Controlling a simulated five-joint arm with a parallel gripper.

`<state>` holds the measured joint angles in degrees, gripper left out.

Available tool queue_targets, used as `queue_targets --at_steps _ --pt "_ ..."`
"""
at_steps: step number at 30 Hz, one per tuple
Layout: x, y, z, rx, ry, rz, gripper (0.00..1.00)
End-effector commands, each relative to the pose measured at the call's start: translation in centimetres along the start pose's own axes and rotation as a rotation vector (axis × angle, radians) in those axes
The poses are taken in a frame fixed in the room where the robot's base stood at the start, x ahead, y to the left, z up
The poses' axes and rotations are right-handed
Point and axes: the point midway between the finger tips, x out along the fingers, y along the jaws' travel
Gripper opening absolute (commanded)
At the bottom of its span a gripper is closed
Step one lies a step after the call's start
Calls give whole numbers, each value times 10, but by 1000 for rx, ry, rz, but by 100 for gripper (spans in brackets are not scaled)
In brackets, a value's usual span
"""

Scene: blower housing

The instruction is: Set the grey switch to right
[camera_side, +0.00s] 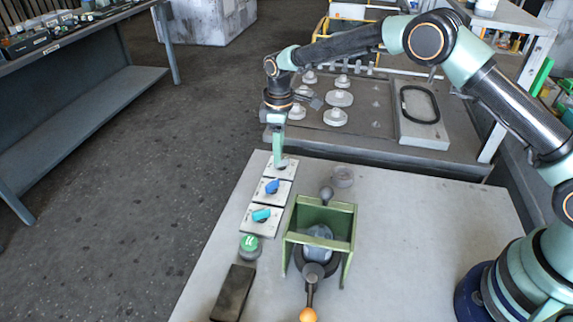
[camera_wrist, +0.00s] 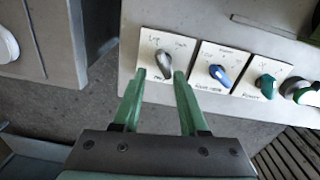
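The grey switch (camera_wrist: 164,63) is a small knob on a white labelled plate (camera_wrist: 151,42), and its long axis runs slightly slanted in the wrist view. My gripper (camera_wrist: 160,73) is open, with one green fingertip on each side of the knob's lower end. In the side view my gripper (camera_side: 278,164) points down at the far plate (camera_side: 290,168) of the switch row and mostly hides the grey knob. I cannot tell whether the fingers touch the knob. The plate's lettering is too blurred to read surely.
A blue switch (camera_side: 272,187) and a teal switch (camera_side: 261,214) sit in the same row, close by. A green button (camera_side: 249,246) and a dark block (camera_side: 233,293) lie nearer. A green bracket (camera_side: 325,212) stands right of the row.

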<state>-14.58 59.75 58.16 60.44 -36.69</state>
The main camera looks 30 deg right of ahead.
Motion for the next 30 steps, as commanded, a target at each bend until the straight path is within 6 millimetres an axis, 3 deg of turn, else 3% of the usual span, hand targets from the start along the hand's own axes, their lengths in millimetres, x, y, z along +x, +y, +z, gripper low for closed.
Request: queue_targets --at_steps 1,12,18,28,29,30 --pt "14 -6 10 -61 -31 -25 40" --pt "12 -5 9 -500 -22 -27 40" --pt "22 -5 8 -504 -21 -25 40" --pt "24 -4 7 -502 -18 -23 40" --pt "24 -4 7 -502 -18 -23 36" --pt "24 -4 7 -502 -18 -23 21"
